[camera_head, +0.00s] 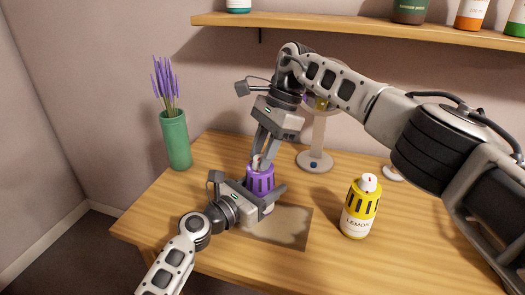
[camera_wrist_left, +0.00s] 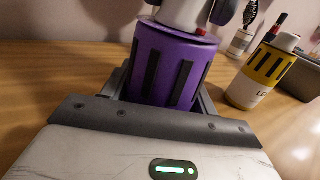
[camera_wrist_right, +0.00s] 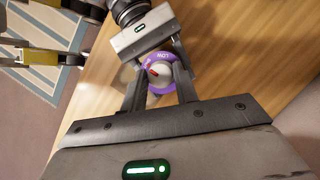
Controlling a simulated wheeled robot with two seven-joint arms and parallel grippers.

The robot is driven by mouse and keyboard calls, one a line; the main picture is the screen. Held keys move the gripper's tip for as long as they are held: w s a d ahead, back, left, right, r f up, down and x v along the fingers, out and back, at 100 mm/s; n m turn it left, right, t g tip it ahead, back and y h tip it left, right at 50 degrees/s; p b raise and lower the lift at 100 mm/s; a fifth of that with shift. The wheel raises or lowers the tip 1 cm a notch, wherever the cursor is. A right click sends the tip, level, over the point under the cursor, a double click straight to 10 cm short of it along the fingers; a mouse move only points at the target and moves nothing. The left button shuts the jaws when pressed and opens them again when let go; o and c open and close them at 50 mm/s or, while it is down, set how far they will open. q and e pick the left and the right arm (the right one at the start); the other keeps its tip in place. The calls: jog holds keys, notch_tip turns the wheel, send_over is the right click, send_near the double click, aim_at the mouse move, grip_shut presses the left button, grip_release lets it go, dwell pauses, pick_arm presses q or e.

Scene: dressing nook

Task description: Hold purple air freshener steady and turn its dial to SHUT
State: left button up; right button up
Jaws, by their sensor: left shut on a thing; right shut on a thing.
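The purple air freshener (camera_head: 260,178) stands upright on the wooden table. My left gripper (camera_head: 266,196) is shut around its slotted purple body, which also fills the middle of the left wrist view (camera_wrist_left: 165,62). My right gripper (camera_head: 259,160) reaches down from above and is shut on the white dial on top. In the right wrist view the white dial (camera_wrist_right: 160,74) sits between the fingers with a red pointer mark. The purple ring around it carries white lettering, of which "LOW" seems readable; the other labels are partly hidden or too small.
A yellow lemon air freshener (camera_head: 361,208) stands to the right. A mat (camera_head: 285,228) lies by the purple one. A green vase with lavender (camera_head: 176,140) stands at the left, a round-based stand (camera_head: 315,160) behind. A shelf (camera_head: 350,28) with bottles runs above.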

pick_arm(q)
jog(key=shift+f, duration=0.1)
pick_arm(e)
jog(key=shift+d, duration=0.1)
jog(key=o, duration=1)
jog(key=shift+r, duration=0.1)
jog(key=shift+r, duration=4.9)
pick_arm(q)
jog(key=o, duration=1.1)
jog(key=shift+o, duration=0.2)
